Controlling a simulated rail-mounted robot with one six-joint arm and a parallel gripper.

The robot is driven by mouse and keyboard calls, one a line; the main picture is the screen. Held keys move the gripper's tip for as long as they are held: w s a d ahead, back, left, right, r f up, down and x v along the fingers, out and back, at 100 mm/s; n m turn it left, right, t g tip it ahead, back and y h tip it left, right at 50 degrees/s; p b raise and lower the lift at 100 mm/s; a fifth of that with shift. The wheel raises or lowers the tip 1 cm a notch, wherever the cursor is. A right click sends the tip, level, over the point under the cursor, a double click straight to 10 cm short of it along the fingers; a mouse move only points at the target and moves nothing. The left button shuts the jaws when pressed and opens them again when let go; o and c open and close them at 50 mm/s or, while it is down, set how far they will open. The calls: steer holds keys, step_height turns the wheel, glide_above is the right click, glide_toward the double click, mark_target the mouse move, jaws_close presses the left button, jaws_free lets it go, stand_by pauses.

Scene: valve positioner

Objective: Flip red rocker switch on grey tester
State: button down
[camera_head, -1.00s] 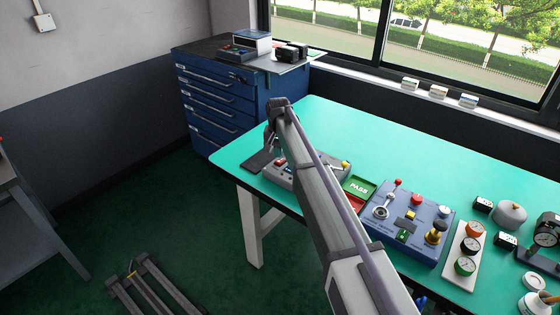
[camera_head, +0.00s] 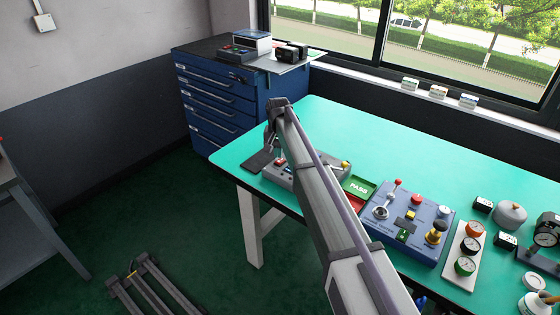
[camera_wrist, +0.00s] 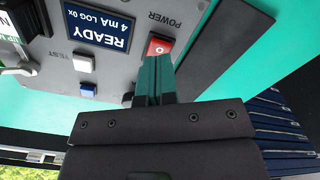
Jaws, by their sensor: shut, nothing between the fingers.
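The grey tester (camera_head: 312,178) lies at the left end of the green table, partly hidden behind my arm in the head view. In the wrist view its grey face (camera_wrist: 50,58) shows a READY display (camera_wrist: 98,25), and the red rocker switch (camera_wrist: 157,47) sits beside the word POWER. The switch also shows small in the head view (camera_head: 280,162). My gripper (camera_wrist: 154,62) is shut and empty, its fingertips right at the near edge of the red rocker, seeming to touch it. The exact contact is hidden by the fingers.
A dark flat pad (camera_head: 262,160) lies left of the tester. A white button (camera_wrist: 83,62) and a blue button (camera_wrist: 88,88) are near the fingers. A green PASS tray (camera_head: 359,187) and a blue panel (camera_head: 428,243) stand to the right.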

mark_target(278, 161)
steer(key=shift+f+b, duration=1.25)
stand_by(0.5)
step_height(278, 161, up, 7)
steer(key=p, duration=0.7)
steer(key=shift+r, duration=0.15)
steer(key=s+d, duration=0.8)
steer(key=s, duration=0.4)
steer(key=s+d, duration=0.8)
steer(key=s, duration=0.4)
steer(key=s+d, duration=0.8)
steer(key=s, duration=0.5)
steer(key=shift+n, duration=0.4)
steer(key=shift+s+r, duration=0.1)
